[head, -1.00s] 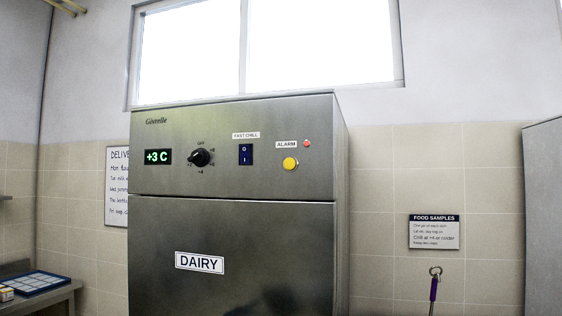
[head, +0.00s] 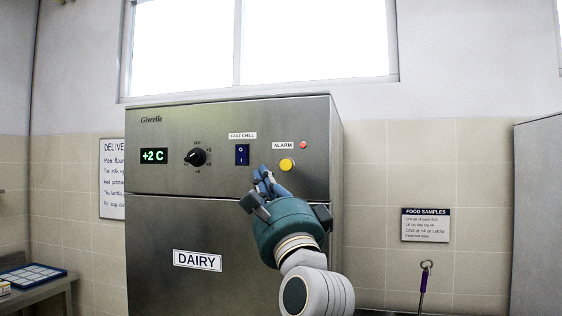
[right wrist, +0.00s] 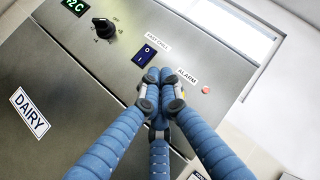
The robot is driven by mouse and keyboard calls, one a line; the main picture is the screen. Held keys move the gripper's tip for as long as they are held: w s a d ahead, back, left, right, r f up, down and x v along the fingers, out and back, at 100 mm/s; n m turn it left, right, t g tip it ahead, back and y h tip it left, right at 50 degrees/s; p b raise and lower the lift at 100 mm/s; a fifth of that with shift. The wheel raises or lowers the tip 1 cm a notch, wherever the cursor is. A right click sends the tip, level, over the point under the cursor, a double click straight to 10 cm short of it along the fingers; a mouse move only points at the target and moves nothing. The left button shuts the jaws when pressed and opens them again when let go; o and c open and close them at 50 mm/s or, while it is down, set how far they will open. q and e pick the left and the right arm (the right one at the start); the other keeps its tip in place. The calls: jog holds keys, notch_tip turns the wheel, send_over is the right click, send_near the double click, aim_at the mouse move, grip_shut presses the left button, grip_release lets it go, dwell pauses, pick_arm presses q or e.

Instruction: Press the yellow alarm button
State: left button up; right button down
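The yellow alarm button (head: 287,165) is on the upper panel of the steel dairy fridge (head: 160,225), under the ALARM label (head: 283,145). A small red light (head: 303,145) is beside that label. My right gripper (head: 263,173) is in front of the panel, its fingertips just left of and slightly below the button in the head view. In the right wrist view its blue fingers (right wrist: 160,76) are together with nothing between them, and they hide the button. I cannot tell whether they touch the panel. My left gripper is out of view.
The blue fast-chill switch (head: 242,155) is close to my fingertips on the left. A black dial (head: 195,157) and a green display (head: 154,156) reading +2 C are farther left.

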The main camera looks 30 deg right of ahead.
aim_at(284, 167)
jog(key=shift+s+d+r+m+h, duration=0.25)
jog(key=shift+s+r+m+h, duration=0.3)
jog(key=shift+s+r, duration=0.5)
jog(key=w+d, duration=0.2)
jog(key=d, duration=0.1)
jog(key=w+d, duration=0.2)
jog(key=w, duration=0.1)
jog(key=shift+d, duration=0.4)
jog(key=shift+w+d, duration=0.35)
jog(key=shift+d, duration=0.1)
jog(key=shift+w+d, duration=0.1)
dwell(0.4)
jog(key=shift+w+d, duration=0.2)
